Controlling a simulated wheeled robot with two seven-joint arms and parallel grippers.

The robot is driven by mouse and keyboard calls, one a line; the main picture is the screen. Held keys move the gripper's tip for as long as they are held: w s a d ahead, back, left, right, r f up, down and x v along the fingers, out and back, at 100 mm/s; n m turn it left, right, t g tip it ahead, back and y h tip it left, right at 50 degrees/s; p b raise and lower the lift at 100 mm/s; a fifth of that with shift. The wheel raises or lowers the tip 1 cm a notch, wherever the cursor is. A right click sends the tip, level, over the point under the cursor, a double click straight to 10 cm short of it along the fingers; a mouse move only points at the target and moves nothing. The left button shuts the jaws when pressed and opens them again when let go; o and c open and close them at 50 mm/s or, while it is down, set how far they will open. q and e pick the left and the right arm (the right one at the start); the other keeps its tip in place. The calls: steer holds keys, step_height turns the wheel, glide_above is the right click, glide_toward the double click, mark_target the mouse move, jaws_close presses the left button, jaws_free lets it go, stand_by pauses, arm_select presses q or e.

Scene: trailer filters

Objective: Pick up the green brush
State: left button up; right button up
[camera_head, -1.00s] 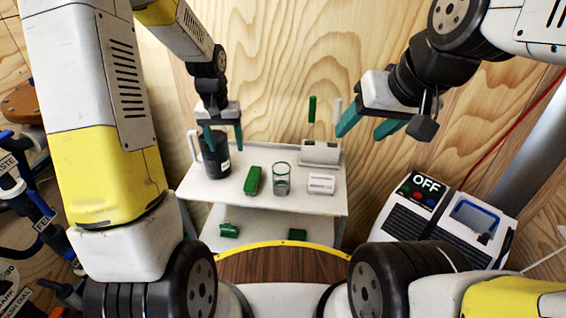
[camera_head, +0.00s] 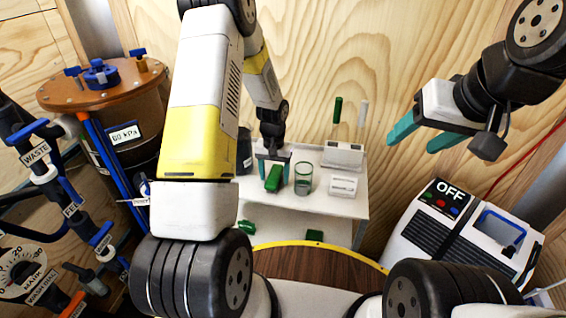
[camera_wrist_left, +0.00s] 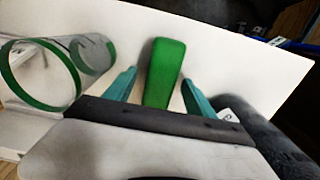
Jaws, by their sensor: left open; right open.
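A long green block-like object (camera_head: 273,178), which I take to be the green brush, lies on the white top shelf. It also shows in the left wrist view (camera_wrist_left: 165,68), lengthwise between the fingers. My left gripper (camera_head: 274,169) is open and reaches down over it, one teal finger on each side. In the left wrist view, gaps show between the fingers (camera_wrist_left: 160,78) and the green sides. No bristles can be made out. My right gripper (camera_head: 415,138) is open and empty, up in the air right of the shelf.
A clear green-rimmed glass (camera_head: 303,180) stands close beside the green object. A white holder (camera_head: 343,154) with a green and a white upright stick is behind, a white block (camera_head: 343,187) at right. A black container (camera_head: 244,152) is at left. Green pieces (camera_head: 315,235) lie on the lower shelf.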

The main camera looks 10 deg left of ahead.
arm_select(q)
steer(key=shift+f, duration=0.1)
steer(key=shift+c, duration=0.4)
jaws_close()
